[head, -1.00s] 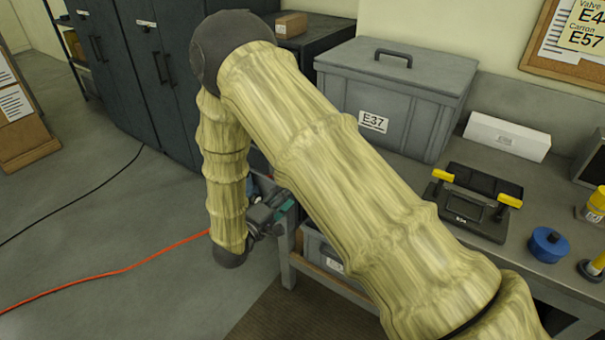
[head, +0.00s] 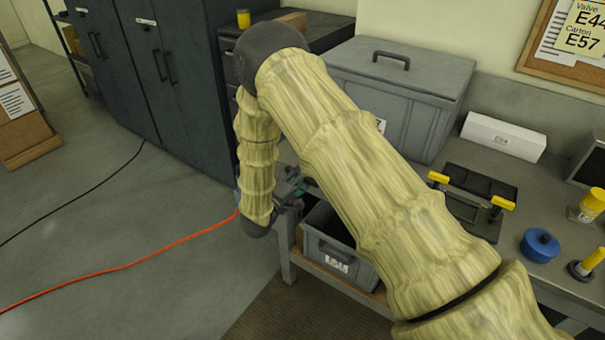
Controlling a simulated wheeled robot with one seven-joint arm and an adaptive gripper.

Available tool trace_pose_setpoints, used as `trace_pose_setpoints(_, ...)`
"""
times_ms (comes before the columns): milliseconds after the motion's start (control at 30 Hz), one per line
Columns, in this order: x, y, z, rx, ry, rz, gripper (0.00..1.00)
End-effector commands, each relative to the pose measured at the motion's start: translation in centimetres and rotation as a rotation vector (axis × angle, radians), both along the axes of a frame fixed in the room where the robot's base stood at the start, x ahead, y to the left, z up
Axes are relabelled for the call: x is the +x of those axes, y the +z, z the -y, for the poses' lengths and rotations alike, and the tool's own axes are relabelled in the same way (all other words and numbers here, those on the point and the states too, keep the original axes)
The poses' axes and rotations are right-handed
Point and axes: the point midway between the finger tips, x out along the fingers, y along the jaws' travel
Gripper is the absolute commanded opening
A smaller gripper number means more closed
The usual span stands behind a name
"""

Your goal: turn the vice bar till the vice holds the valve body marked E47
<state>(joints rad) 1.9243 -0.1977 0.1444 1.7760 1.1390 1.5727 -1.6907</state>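My gripper (head: 294,203) is a small dark shape at the end of my arm, low by the left end of the workbench (head: 465,234). My forearm partly covers it, and its fingers are too small to tell open from shut. A small teal patch (head: 301,187) shows beside it; I cannot tell whether it belongs to the vice. I cannot make out the vice, its bar or a valve body marked E47; my arm hides much of the bench's left end. A yellow note (head: 585,28) on the wall board seems to read Valve E44, Carton E57.
A grey lidded box (head: 440,95), a white carton (head: 503,137), a black tray with yellow handles (head: 470,200) and a blue round part (head: 541,245) stand on the bench. A grey bin (head: 338,262) sits on the lower shelf. An orange cable (head: 125,266) crosses open floor at left.

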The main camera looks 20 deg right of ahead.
Motion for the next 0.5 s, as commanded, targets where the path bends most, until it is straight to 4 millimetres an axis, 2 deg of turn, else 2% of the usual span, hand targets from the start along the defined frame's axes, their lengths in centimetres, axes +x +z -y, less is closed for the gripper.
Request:
trace_pose_setpoints(333, 0.25, -0.03, 0.24, 0.0, 0.001, 0.0, 0.4)
trace_pose_setpoints(367, 0.24, -0.04, 0.23, 0.0, 0.001, 0.0, 0.37)
trace_pose_setpoints(500, 0.24, -0.04, 0.21, 0.0, 0.001, 0.0, 0.11)
